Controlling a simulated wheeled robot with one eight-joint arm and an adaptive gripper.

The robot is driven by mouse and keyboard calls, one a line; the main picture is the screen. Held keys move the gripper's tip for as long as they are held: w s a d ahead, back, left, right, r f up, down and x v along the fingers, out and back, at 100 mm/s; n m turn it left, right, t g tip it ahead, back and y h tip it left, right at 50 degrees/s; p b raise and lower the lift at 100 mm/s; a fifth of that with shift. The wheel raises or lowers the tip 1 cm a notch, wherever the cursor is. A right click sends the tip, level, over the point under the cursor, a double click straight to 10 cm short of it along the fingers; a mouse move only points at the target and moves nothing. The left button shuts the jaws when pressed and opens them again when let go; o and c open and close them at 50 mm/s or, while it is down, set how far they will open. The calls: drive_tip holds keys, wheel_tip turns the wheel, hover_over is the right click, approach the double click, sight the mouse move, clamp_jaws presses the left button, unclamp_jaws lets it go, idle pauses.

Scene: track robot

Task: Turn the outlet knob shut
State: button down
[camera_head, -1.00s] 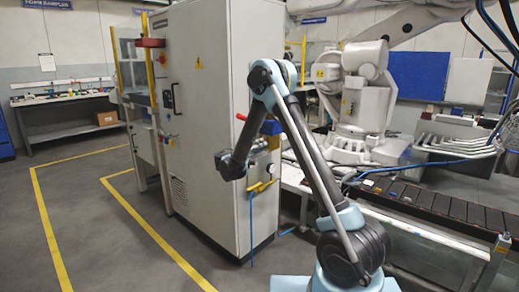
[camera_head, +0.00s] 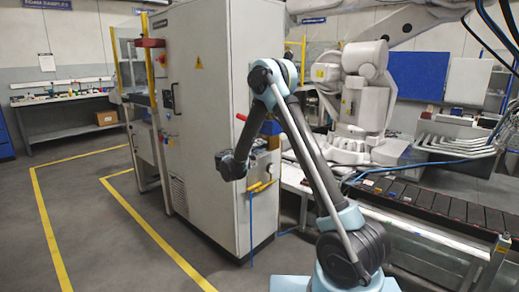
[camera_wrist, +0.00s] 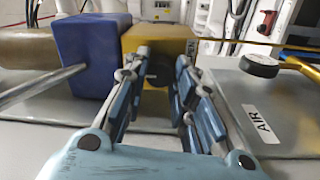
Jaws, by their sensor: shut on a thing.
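In the wrist view a yellow block (camera_wrist: 172,42) faces my gripper (camera_wrist: 160,64). My fingers are closed in on a dark knob (camera_wrist: 159,72) on its near face, one finger at each side. Most of the knob is hidden by the fingers and in shadow, so its turned position cannot be told. In the head view my gripper (camera_head: 264,152) reaches to the cabinet's right side. The knob is hidden there behind my wrist.
A blue block (camera_wrist: 92,55) with a metal lever (camera_wrist: 42,86) stands left of the yellow block. A round gauge (camera_wrist: 259,66) and an "AIR" label (camera_wrist: 261,124) are at the right. A red handle (camera_head: 241,117) juts from beside the grey cabinet (camera_head: 208,130). Yellow pipe (camera_head: 262,187) hangs below.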

drive_tip(key=shift+a+f, duration=0.1)
drive_tip(key=shift+a, duration=0.05)
drive_tip(key=c, duration=1.3)
unclamp_jaws()
drive_tip(key=shift+w, duration=0.1)
drive_tip(key=v, duration=1.1)
drive_tip(key=shift+s+a, duration=0.2)
drive_tip(key=shift+s, duration=0.15)
